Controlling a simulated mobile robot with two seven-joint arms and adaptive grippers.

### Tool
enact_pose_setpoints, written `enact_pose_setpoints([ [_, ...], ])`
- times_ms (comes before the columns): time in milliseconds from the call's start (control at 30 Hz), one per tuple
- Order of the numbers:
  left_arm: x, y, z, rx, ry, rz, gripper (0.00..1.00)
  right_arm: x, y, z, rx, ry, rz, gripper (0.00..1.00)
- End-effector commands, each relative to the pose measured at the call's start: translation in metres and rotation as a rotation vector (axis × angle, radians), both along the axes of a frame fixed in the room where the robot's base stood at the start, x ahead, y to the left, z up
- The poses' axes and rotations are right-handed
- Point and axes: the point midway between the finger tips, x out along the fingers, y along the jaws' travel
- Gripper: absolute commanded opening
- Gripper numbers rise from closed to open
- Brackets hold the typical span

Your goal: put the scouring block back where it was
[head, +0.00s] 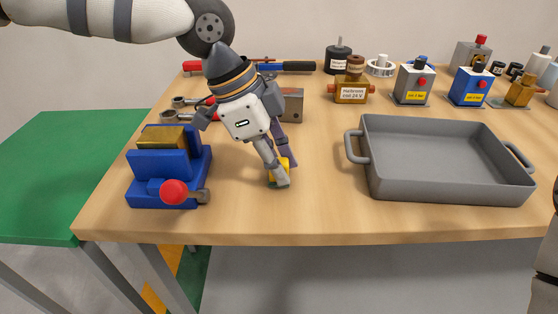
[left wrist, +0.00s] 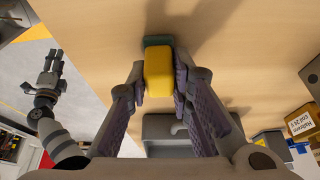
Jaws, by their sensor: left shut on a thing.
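The scouring block (left wrist: 159,75) is yellow with a dark green pad at its far end. In the left wrist view it sits between the two fingers of my left gripper (left wrist: 158,90), which is shut on it. In the head view my left gripper (head: 283,175) points down over the wooden table, right of the blue vise. Only a little of the yellow block (head: 285,162) shows there behind the fingers. I cannot tell if the block touches the table. My right gripper (left wrist: 50,68) shows small in the left wrist view, away from the table; its opening is unclear.
A blue vise (head: 160,165) with a red-knobbed handle stands left of my gripper. A grey tray (head: 445,190) lies to the right. Tools, a brown box (head: 292,105) and a labelled brass part (head: 351,93) stand behind. The table front between vise and tray is clear.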

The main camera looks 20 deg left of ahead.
Motion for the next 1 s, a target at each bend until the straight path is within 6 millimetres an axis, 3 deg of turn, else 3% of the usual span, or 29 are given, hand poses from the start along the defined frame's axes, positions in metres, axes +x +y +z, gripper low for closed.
enact_pose_setpoints([
  [267,0.0,0.0,-0.002,0.0,-0.002,0.0,0.0,0.0,0.0,0.0,0.0,-0.001,0.0,0.4],
  [300,0.0,0.0,-0.001,0.0,-0.002,0.0,0.29,0.0,0.0,0.0,0.0,-0.001,0.0,0.4],
  [367,0.0,0.0,-0.001,0.0,-0.002,0.0,0.4,0.0,0.0,0.0,0.0,-0.001,0.0,0.4],
  [700,0.001,0.0,0.004,-0.001,-0.004,0.001,0.4,0.0,0.0,0.0,0.0,0.0,0.0,0.4],
  [767,0.001,0.005,0.013,0.0,-0.006,0.002,0.4,0.0,0.0,0.0,0.0,0.002,0.0,0.4],
  [1000,-0.006,0.029,0.075,-0.001,-0.008,0.003,0.4,-0.001,0.0,-0.001,0.0,0.002,0.0,0.4],
])
